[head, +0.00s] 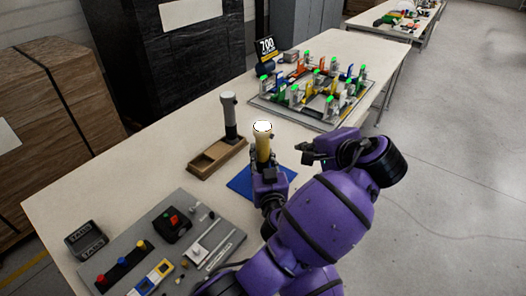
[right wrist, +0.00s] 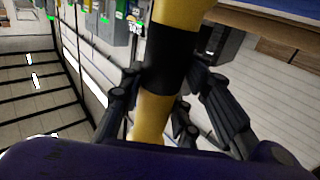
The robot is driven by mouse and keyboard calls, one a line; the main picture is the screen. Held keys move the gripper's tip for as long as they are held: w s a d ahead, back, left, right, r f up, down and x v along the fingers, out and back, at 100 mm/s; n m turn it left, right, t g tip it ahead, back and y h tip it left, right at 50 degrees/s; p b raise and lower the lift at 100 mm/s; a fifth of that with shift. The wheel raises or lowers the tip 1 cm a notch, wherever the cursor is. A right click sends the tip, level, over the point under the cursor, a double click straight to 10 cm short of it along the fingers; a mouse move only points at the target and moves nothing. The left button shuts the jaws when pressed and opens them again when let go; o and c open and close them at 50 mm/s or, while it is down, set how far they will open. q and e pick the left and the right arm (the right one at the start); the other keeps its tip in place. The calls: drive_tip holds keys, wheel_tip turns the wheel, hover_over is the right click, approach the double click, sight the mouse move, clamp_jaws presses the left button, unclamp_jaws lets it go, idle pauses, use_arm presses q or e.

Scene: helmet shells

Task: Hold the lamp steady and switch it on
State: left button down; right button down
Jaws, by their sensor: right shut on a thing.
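A yellow lamp (head: 264,147) with a bright white round top stands roughly upright over a blue mat (head: 242,183). My right gripper (head: 267,174) is shut around the lamp's lower body. In the right wrist view, the fingers (right wrist: 160,100) lie on both sides of the yellow lamp (right wrist: 154,117) near its black band. The lamp's foot is hidden by the gripper, so I cannot tell whether it touches the mat. No switch shows clearly. My left gripper is not in view.
A grey-and-black lamp (head: 229,112) stands in a wooden tray (head: 205,166) left of the mat. A grey panel with switches and buttons (head: 215,217) lies in front. A board with colored fixtures (head: 262,97) stands behind. The white table (head: 165,150) has bare room at left.

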drive_tip(key=c, duration=1.2)
unclamp_jaws()
drive_tip(key=s, duration=0.4)
drive_tip(key=s+d, duration=0.1)
drive_tip(key=s, duration=0.3)
drive_tip(key=s+d, duration=0.1)
drive_tip(key=s, duration=0.3)
drive_tip(key=shift+s, duration=0.1)
drive_tip(key=s, duration=0.4)
drive_tip(key=s+d, duration=0.1)
drive_tip(key=shift+s+f, duration=0.1)
drive_tip(key=shift+s, duration=0.3)
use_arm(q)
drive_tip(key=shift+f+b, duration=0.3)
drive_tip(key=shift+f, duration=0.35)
use_arm(e)
drive_tip(key=shift+s, duration=0.4)
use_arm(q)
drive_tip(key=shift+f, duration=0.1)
